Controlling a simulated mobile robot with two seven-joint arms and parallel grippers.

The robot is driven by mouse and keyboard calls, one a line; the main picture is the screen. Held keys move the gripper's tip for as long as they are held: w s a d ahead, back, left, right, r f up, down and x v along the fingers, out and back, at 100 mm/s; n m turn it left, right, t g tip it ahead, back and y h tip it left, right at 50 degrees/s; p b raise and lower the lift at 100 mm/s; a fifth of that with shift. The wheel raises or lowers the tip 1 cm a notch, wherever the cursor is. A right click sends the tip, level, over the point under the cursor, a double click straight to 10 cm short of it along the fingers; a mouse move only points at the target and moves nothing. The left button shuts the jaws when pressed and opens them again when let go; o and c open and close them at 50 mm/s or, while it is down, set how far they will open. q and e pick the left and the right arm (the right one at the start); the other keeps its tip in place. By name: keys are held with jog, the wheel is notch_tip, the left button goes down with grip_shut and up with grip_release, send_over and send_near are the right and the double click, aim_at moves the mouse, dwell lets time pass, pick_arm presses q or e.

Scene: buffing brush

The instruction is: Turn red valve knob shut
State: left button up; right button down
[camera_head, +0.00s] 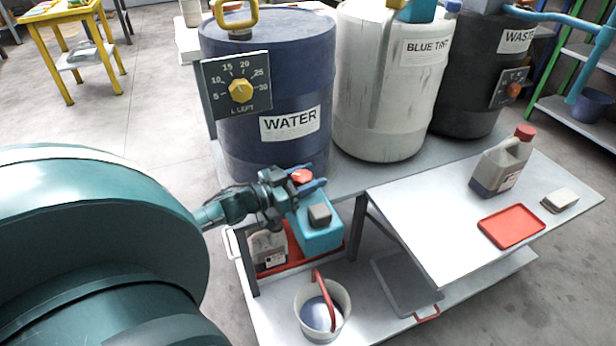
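A round red knob (302,176) sits above a light-blue box (318,236) at the front of the bench, below the WATER barrel. My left gripper (306,178) comes in from the left, with its blue fingers on either side of the red knob. Whether the fingers press on it is too small to tell. The valve body under the knob is mostly hidden by my gripper. Another red-orange knob (514,90) is on the dial panel of the dark WASTE barrel. My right gripper is out of view.
The WATER barrel (265,85) with a yellow dial knob (241,90) stands just behind my gripper. A white BLUE TINT barrel (385,90) is beside it. A bucket (322,312) stands below. A jug (500,165) and red tray (511,220) are on the right tabletop.

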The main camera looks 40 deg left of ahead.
pick_arm(q)
jog(key=c, duration=0.5)
jog(key=shift+m+h, duration=0.3)
jog(key=shift+h, duration=0.2)
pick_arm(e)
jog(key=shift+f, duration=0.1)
pick_arm(q)
jog(key=shift+f+m+g+h+b, duration=0.1)
jog(key=shift+m+g+h+b, duration=0.45)
jog(key=shift+h, duration=0.25)
jog(key=shift+d+m+g+h+b, duration=0.1)
jog(key=shift+m+g+h+b, duration=0.4)
jog(key=shift+m+h, duration=0.25)
jog(key=shift+s+d+f+m+g+h+b, duration=0.1)
jog(key=shift+m+g+h+b, duration=0.55)
jog(key=shift+h, duration=0.2)
jog(key=shift+h+b, duration=0.3)
jog(key=shift+b, duration=0.05)
jog(key=shift+s+d+m+g+h+b, duration=0.1)
jog(key=shift+s+m+g+h+b, duration=0.05)
jog(key=shift+m+g+h+b, duration=0.55)
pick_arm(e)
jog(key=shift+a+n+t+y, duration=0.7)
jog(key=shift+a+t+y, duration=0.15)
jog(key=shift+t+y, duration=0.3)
pick_arm(q)
jog(key=shift+r+g, duration=0.2)
jog(key=shift+g, duration=0.1)
